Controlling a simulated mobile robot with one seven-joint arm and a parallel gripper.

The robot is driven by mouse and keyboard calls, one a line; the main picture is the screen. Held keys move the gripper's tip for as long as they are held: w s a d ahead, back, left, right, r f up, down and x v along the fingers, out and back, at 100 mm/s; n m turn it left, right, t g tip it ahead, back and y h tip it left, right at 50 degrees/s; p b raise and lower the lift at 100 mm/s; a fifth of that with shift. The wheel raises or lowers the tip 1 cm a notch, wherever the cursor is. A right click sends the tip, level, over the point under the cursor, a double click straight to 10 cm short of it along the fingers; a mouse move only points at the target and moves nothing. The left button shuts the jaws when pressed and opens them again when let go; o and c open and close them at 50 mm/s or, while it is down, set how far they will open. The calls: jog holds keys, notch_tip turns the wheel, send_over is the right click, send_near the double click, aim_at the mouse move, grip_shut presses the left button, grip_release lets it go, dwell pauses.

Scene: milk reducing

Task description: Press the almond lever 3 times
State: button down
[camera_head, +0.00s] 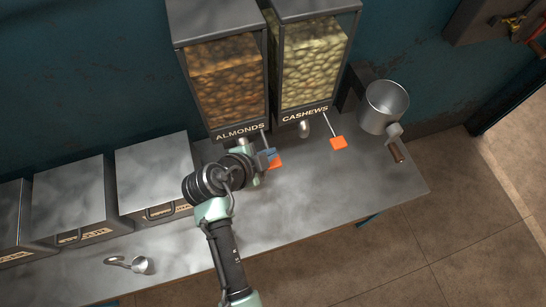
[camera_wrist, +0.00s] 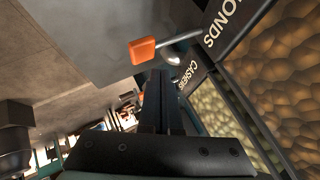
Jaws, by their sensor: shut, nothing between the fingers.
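The almond dispenser (camera_head: 228,75) stands at the back of the bench, labelled ALMONDS. Its lever, a thin rod with an orange paddle (camera_head: 276,161), sticks out at the front. In the wrist view the orange almond paddle (camera_wrist: 143,50) and its rod show just beyond my fingers. My gripper (camera_head: 268,158) is beside the almond paddle in the head view, partly covering the lever. My gripper's fingers (camera_wrist: 161,78) are together and empty in the wrist view. I cannot tell whether they touch the paddle.
The cashew dispenser (camera_head: 312,60) stands to the right, with its own orange paddle (camera_head: 338,143). Metal boxes (camera_head: 155,172) line the left, with a small scoop (camera_head: 140,265) in front. The bench's front right is clear.

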jog(key=shift+r+p, duration=1.2)
jog(key=shift+r, duration=0.8)
dwell(0.9)
jog(key=r+n+y+p, duration=0.1)
jog(key=n+p, duration=0.1)
jog(key=p, duration=0.1)
jog(key=r+n+t+y+p, duration=0.1)
jog(key=n+y+p, duration=0.1)
jog(key=p, duration=0.2)
jog(key=r+n+y+p, duration=0.1)
jog(key=n+p, duration=0.1)
jog(key=p, duration=0.2)
jog(key=shift+s+d+r+t, duration=0.15)
jog(key=shift+d+r+t, duration=0.15)
jog(key=shift+r+t, duration=0.1)
jog(key=shift+f, duration=0.1)
notch_tip(320, 180, down, 9)
jog(key=b, duration=0.7)
jog(key=shift+b, duration=0.35)
dwell(1.1)
